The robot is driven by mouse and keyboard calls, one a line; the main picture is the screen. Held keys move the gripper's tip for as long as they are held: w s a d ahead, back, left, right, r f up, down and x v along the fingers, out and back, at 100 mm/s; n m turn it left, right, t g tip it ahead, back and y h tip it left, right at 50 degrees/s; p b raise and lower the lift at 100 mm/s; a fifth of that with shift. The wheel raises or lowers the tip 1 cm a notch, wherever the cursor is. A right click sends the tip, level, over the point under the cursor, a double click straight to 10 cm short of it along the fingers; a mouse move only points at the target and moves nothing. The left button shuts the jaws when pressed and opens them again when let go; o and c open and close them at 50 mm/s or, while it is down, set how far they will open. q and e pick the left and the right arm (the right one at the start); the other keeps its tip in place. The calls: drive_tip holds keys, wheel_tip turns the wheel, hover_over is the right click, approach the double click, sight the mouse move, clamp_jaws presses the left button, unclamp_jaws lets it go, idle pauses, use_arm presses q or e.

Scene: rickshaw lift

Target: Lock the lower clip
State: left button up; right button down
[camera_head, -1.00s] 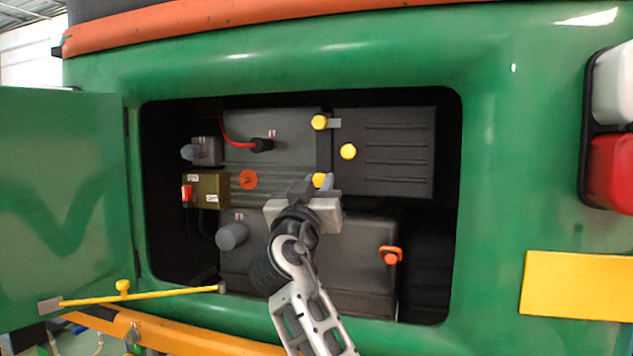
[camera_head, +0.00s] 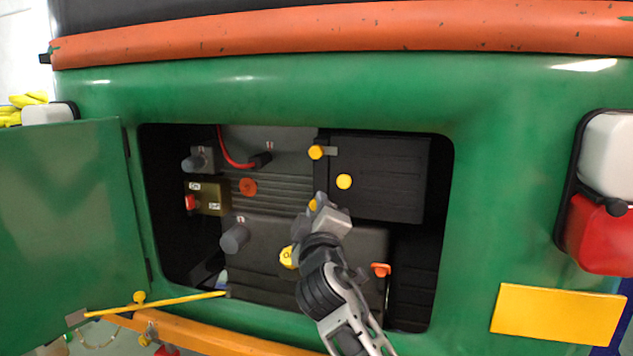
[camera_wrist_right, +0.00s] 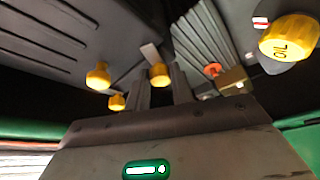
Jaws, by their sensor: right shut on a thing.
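The lower clip (camera_head: 313,205) has a yellow knob at the lower left corner of the dark ribbed cover (camera_head: 385,190), partly hidden by my right gripper. My right gripper (camera_head: 317,203) reaches up to it from below in the head view and is shut on the knob. In the right wrist view, the yellow knob (camera_wrist_right: 160,75) sits between the fingertips, with a grey tab (camera_wrist_right: 150,54) beside it. The upper clip (camera_head: 316,152), a yellow knob with a grey tab, is above it. My left gripper is not in view.
The open green door (camera_head: 65,215) stands at the left, with a yellow stay rod (camera_head: 160,303) below. A yellow oil cap (camera_head: 288,257) is close beside my right wrist. Another yellow knob (camera_head: 344,181) is on the cover. The green opening frame surrounds the bay.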

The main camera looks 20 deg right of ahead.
drive_tip(key=shift+n+g+y+p, duration=0.4)
drive_tip(key=shift+n+g+p, duration=0.2)
drive_tip(key=shift+n+p, duration=1.2)
drive_tip(key=shift+n+b, duration=0.3)
drive_tip(key=shift+n, duration=0.2)
drive_tip(key=c, duration=1.2)
unclamp_jaws()
drive_tip(key=shift+r, duration=0.1)
drive_tip(key=b+v, duration=0.2)
drive_tip(key=v, duration=1.4)
drive_tip(key=shift+b, duration=0.35)
drive_tip(key=shift+d, duration=0.1)
